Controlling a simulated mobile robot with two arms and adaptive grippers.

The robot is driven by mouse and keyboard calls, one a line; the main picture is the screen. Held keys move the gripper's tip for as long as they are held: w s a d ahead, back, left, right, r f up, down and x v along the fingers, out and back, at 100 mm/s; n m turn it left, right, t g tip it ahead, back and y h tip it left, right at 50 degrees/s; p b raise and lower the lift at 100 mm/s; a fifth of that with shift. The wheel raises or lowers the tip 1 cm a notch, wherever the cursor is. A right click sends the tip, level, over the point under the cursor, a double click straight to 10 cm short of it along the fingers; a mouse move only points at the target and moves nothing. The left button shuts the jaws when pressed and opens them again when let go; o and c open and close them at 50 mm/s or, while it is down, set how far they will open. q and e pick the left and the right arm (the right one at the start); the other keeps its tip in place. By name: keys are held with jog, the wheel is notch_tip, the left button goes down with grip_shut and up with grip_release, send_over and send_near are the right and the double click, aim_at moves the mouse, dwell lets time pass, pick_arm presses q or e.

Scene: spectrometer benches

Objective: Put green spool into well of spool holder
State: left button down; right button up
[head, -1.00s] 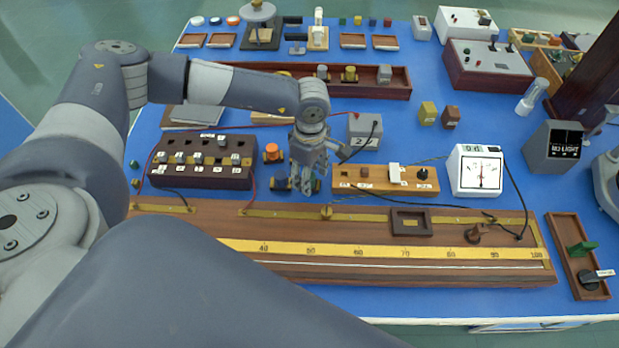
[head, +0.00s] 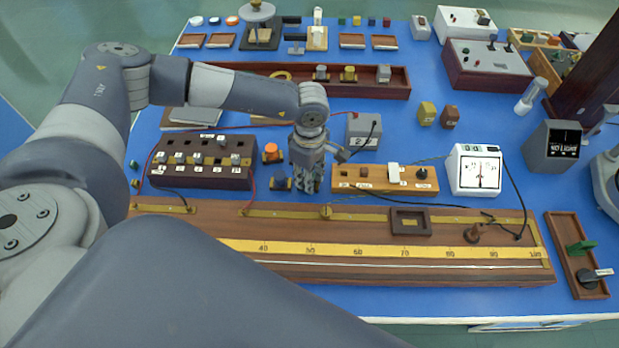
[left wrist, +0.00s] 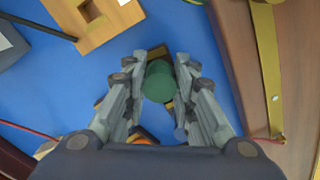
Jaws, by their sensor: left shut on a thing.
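A dark green spool (left wrist: 159,82) is between the fingers of my left gripper (left wrist: 160,88) in the left wrist view. The gripper is shut on it. In the head view my left gripper (head: 309,187) is low over the blue table, just behind the long ruler board, and its fingers hide most of the spool. Small brown edges show around the spool in the wrist view; I cannot tell what they belong to. A dark brown block with a rectangular recess (head: 397,232) sits on the ruler board. I cannot tell for sure whether it is the spool holder. My right gripper is not in view.
An orange spool (head: 271,153) and a dark blue one (head: 280,184) stand left of the gripper. A light wooden block (head: 350,186) is close on its right. The ruler board (head: 330,257) lies in front. A white meter (head: 477,171) stands farther right.

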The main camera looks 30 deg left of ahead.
pick_arm(q)
notch_tip(320, 180, up, 9)
jog(key=shift+w+b, duration=0.1)
jog(key=shift+b, duration=0.85)
notch_tip(320, 180, up, 4)
jog(key=shift+f+p, duration=0.2)
jog(key=shift+p, duration=0.3)
